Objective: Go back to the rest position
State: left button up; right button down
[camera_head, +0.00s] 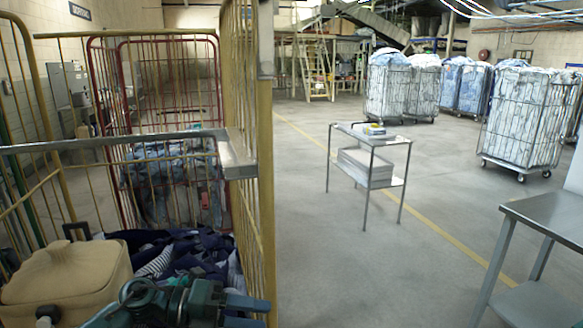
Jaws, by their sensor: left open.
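My left gripper (248,312) shows at the bottom of the head view, teal and dark, with its fingers pointing right. It is open, and I see nothing between its fingers. It is in front of dark blue and striped cloth (185,252) lying in a yellow cage trolley (262,190). A beige bag (68,275) with a dark handle lies at the left, beside my left arm. The bottom of the picture cuts off part of the gripper and the bag. My right gripper is not in view.
The trolley's metal crossbar (120,140) and yellow side posts stand close around the left arm. A red cage (160,85) stands behind. A small table (360,135), a metal bench (550,215) and several laundry cages (525,115) stand right. Grey floor between is clear.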

pick_arm(q)
jog(key=s+a+f+n+t+y, duration=0.2)
jog(key=f+n, duration=0.4)
jog(key=n, duration=0.4)
jog(key=s+a+f+n+t+y, duration=0.2)
jog(key=s+f+n+t+y, duration=0.3)
jog(key=n, duration=0.6)
jog(key=s+a+f+n+t+y, duration=0.2)
jog(key=s+f+n+t+y, duration=0.2)
jog(key=f+n, duration=0.3)
jog(key=s+n+t, duration=0.1)
jog(key=n, duration=0.3)
jog(key=shift+f+t, duration=0.3)
jog(key=s+f+n+g, duration=0.1)
jog(key=s, duration=0.1)
jog(key=s+f+n+g+y, duration=0.1)
jog(key=s+f, duration=0.1)
jog(key=s+a+f, duration=0.1)
jog(key=s, duration=0.1)
jog(key=shift+a+f+n+g+y, duration=0.1)
jog(key=shift+f+n+g+y, duration=0.2)
jog(key=shift+n+g, duration=0.1)
jog(key=shift+c, duration=0.3)
